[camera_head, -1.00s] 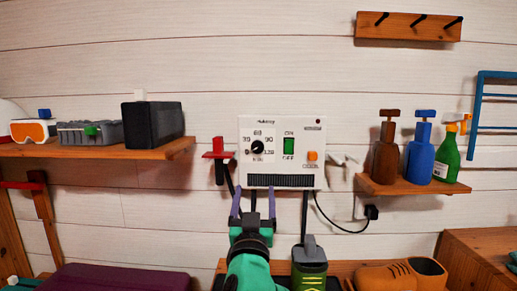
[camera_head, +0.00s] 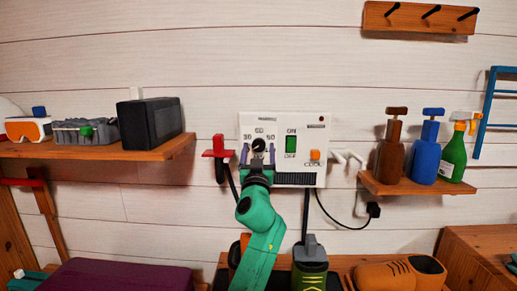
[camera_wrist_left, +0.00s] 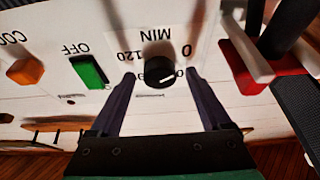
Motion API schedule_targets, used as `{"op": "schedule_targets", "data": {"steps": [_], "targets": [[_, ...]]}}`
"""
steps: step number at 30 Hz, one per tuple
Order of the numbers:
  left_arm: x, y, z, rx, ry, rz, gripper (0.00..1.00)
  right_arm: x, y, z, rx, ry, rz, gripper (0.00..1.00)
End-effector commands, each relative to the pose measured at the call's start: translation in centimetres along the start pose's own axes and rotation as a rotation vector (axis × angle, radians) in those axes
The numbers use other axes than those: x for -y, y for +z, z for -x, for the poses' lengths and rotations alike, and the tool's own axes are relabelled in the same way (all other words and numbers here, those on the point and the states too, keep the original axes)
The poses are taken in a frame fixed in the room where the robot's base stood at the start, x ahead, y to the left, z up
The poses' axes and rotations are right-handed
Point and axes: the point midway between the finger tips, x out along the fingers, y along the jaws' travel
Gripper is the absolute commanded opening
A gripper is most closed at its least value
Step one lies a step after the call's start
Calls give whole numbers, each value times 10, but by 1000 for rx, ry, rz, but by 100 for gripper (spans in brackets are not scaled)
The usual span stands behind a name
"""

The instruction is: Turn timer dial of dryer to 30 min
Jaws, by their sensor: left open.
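The dryer (camera_head: 304,122) is a white wall box with a green ON/OFF switch (camera_head: 291,144) and an orange COOL button (camera_head: 315,155). Its black round timer dial (camera_head: 258,145) has minute numbers around it. My left gripper (camera_head: 257,155) is open at the dial, one finger on each side. The left wrist view is upside down; there the dial (camera_wrist_left: 158,72) lies between the spread fingertips, with small gaps visible. A pale line on the dial points right, toward the side of the 0 label. Its lower part is hidden in the head view. My right gripper is not in view.
A red bracket (camera_head: 217,152) juts from the wall left of the dryer, and white pegs (camera_head: 347,157) on its right. Shelves flank it, with a black box (camera_head: 149,123) on the left and spray bottles (camera_head: 424,150) on the right. Shoes (camera_head: 385,277) stand below.

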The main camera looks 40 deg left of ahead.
Motion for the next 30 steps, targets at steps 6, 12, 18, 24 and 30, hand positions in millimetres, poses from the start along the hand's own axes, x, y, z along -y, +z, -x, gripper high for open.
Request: {"op": "schedule_targets", "data": {"steps": [6, 12, 18, 24, 30], "targets": [[0, 0, 0, 0, 0, 0, 66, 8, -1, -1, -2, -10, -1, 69], [0, 1, 1, 1, 0, -1, 0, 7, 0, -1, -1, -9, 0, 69], [0, 0, 0, 1, 4, -11, 0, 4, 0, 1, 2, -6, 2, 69], [0, -1, 0, 2, 26, -64, 0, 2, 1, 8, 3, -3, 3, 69], [2, -2, -1, 3, 75, -180, 0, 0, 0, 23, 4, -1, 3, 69]]}}
